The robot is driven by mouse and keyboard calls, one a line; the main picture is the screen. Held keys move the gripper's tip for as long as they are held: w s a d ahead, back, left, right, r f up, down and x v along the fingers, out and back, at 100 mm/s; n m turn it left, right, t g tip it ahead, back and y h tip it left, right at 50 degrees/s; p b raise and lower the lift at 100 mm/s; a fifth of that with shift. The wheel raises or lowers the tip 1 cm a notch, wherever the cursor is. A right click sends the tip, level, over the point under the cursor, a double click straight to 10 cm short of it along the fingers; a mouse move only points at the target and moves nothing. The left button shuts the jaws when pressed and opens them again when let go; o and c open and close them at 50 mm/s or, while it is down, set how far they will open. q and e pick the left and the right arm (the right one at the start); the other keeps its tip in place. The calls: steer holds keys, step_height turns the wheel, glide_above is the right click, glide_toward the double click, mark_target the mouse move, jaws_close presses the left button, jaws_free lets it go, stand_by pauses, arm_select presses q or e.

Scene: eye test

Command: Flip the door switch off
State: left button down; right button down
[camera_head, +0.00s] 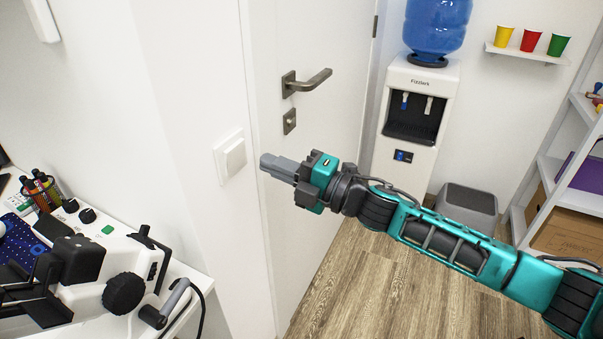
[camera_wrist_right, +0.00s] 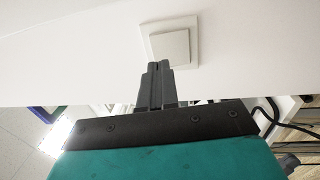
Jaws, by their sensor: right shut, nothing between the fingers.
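The door switch (camera_head: 231,156) is a white square rocker in a white frame on the wall, left of the door. It also shows in the right wrist view (camera_wrist_right: 171,46), just beyond my fingertips. My right gripper (camera_head: 268,162) is shut and empty, its grey fingers pointing left at the switch. In the head view a small gap shows between the fingertips and the switch. In the right wrist view the tips (camera_wrist_right: 158,66) overlap the lower edge of the rocker, so I cannot tell contact there. My left gripper is not in view.
A white door (camera_head: 310,150) with a metal handle (camera_head: 312,82) stands behind my right arm. A desk (camera_head: 185,275) with white and black equipment is at lower left. A water dispenser (camera_head: 418,115), a grey bin (camera_head: 468,205) and shelves are to the right.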

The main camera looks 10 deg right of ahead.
mark_target(238, 150)
steer(key=x, duration=0.4)
steer(key=shift+w+a, duration=0.2)
steer(key=shift+a, duration=0.05)
steer(key=shift+w+a, duration=0.1)
steer(key=shift+a, duration=0.05)
steer(key=shift+w+a+r, duration=0.1)
steer(key=shift+a+r, duration=0.05)
steer(key=shift+r, duration=0.05)
